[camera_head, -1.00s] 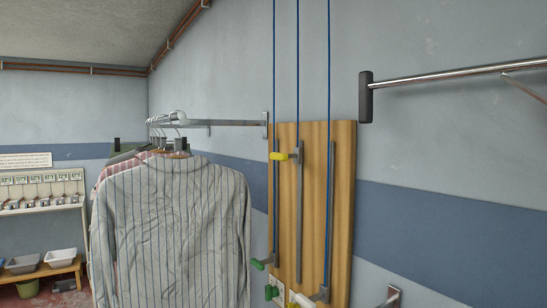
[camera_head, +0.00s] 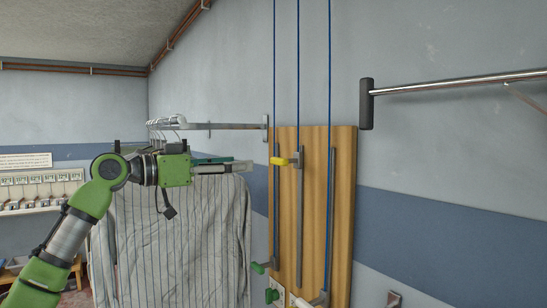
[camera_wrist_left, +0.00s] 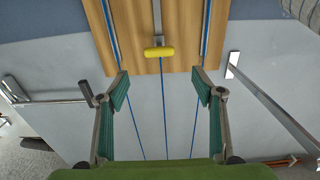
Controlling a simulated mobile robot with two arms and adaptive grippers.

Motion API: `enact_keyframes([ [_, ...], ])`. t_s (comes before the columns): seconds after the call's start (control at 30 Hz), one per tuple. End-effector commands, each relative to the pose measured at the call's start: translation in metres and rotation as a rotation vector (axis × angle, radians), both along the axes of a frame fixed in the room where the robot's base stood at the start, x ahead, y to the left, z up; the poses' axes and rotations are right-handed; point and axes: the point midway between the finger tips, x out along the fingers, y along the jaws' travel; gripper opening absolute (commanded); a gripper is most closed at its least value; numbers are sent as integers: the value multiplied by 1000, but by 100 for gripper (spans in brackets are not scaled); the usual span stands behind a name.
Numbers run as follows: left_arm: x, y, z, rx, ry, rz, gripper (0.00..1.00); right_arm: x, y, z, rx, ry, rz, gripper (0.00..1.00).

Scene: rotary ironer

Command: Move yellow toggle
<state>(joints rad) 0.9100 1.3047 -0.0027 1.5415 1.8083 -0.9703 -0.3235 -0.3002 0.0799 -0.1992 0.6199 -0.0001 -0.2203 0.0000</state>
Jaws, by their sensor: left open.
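The yellow toggle (camera_head: 280,162) sits on the middle track of a wooden board on the wall, with a blue cord running up from it. It also shows in the left wrist view (camera_wrist_left: 158,52), ahead of and between the fingers. My left gripper (camera_head: 250,165) is open and empty, just left of the toggle in the head view and apart from it. Its two green-padded fingers show in the left wrist view (camera_wrist_left: 161,80). My right gripper is not in view.
Striped shirts (camera_head: 180,240) hang behind my left arm on a wall rail (camera_head: 230,124). A metal bar (camera_head: 450,83) juts out at the upper right.

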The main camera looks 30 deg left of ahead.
Motion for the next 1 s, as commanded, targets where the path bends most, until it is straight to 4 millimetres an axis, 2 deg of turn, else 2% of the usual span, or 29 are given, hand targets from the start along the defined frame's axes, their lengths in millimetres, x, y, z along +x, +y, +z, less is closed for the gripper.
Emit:
enact_keyframes([
  [0.03,10,-5,8,-1,0,-3,61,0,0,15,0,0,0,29],
  [0.2,45,-20,8,-3,1,-4,61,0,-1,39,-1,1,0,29],
  [0.5,92,-39,4,-1,2,-1,61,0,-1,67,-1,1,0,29],
  [0.7,104,-44,1,2,1,0,61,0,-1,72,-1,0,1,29],
  [0.97,105,-44,0,2,1,0,61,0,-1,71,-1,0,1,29],
  [1.0,105,-44,0,2,1,0,53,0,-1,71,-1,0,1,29],
])
